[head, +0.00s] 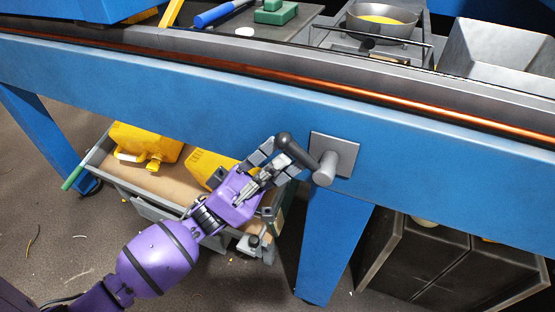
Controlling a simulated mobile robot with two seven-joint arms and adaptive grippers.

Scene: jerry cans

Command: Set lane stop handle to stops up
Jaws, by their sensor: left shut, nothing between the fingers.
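The lane stop handle (301,153) is a dark lever with a round black knob, on a grey pivot and square grey plate (347,150) on the front of the blue beam. The lever points up and to the left from its pivot. My left gripper (275,155) is at the knob end, just left of and below the lever. Its fingers are closed with nothing between them. I cannot tell whether they touch the knob. My right gripper is not in view.
Below the beam stands a cart (150,192) with yellow jerry cans (146,143) on its brown top. A blue leg (332,240) stands under the handle. A dark cabinet (440,262) is at lower right. A pan (381,20) and a grey bin (495,58) sit above the beam.

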